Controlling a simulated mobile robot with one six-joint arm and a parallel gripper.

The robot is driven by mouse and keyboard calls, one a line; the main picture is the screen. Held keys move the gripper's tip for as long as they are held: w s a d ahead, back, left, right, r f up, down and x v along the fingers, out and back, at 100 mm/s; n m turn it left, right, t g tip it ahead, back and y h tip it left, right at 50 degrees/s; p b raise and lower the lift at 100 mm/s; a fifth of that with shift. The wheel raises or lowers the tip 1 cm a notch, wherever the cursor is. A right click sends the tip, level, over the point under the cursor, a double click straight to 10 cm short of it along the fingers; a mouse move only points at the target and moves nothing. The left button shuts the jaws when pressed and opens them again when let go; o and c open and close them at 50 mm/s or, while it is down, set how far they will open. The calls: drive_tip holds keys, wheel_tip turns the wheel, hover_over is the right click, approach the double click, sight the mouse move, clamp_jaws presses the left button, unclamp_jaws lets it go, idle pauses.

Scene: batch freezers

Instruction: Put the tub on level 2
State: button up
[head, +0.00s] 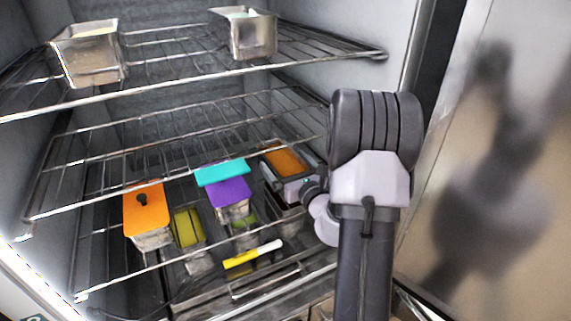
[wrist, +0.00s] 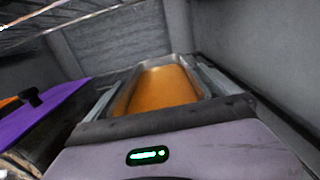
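The tub (head: 286,160) is a metal container with orange contents, low at the right inside the freezer. It also shows in the wrist view (wrist: 158,90), directly ahead of my gripper. My gripper (wrist: 155,85) has one finger along each side of the tub, and the fingers appear shut on its walls. In the head view my gripper (head: 287,175) reaches in from the right, partly hidden by my arm. The tub's underside is hidden, so I cannot tell whether it is lifted.
The middle wire shelf (head: 170,130) looks empty. Two metal tubs (head: 88,58) (head: 250,38) stand on the top shelf. Below are tubs with orange (head: 144,210), purple (head: 229,191) and turquoise (head: 221,172) lids, and a yellow-and-white marker (head: 252,254). The freezer wall is close on the right.

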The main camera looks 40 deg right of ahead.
drive_tip(key=shift+s+r, duration=0.1)
drive_tip(key=shift+r, duration=0.1)
drive_tip(key=p+v, duration=0.2)
drive_tip(key=v, duration=0.9)
drive_tip(key=shift+s+r, duration=0.1)
drive_tip(key=shift+s, duration=0.35)
drive_tip(key=shift+a, duration=0.1)
drive_tip(key=shift+f, duration=0.25)
